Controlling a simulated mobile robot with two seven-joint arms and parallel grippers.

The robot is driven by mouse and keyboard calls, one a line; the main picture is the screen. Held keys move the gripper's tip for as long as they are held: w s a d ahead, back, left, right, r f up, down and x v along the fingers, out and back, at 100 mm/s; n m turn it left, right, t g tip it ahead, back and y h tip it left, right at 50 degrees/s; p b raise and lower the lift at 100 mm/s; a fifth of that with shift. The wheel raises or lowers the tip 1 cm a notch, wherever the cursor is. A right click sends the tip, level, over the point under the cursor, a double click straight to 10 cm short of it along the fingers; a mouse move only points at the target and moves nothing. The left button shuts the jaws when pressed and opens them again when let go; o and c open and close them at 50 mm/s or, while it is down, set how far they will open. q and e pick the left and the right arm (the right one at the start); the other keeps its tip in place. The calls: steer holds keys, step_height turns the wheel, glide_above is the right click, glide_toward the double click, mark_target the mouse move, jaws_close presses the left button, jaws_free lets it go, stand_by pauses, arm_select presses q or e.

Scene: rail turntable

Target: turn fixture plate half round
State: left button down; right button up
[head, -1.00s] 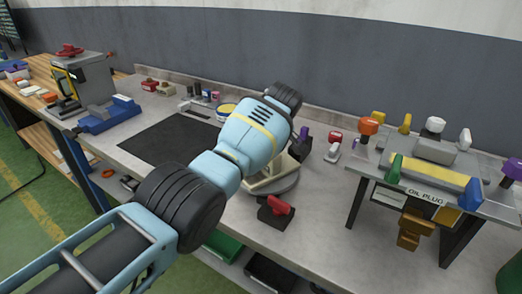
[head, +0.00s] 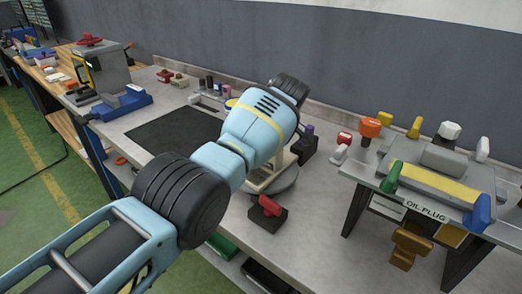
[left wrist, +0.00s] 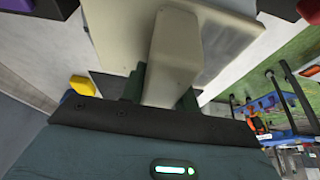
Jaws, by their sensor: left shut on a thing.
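The fixture plate is a round grey turntable (head: 286,183) on the bench, with a cream fixture (head: 262,181) standing on it. My left arm covers much of both in the head view. In the left wrist view my left gripper (left wrist: 162,88) is shut on a cream upright post (left wrist: 176,48) of the fixture, with one dark green finger on each side. A wider cream part of the fixture (left wrist: 118,35) lies behind the post. The fingers are hidden in the head view. My right gripper is in neither view.
A black block with a red handle (head: 267,206) sits just in front of the turntable. A stand marked OIL PLUG (head: 425,211) is at right with coloured knobs. A black mat (head: 170,133) and a blue vise (head: 122,104) lie to the left.

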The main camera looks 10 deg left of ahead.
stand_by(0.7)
arm_select(q)
steer(key=c, duration=1)
jaws_free()
steer(key=shift+c, duration=0.2)
steer(key=v, duration=0.7)
steer(key=shift+d+r, duration=0.15)
steer(key=shift+r, duration=0.2)
steer(key=shift+f, duration=0.1)
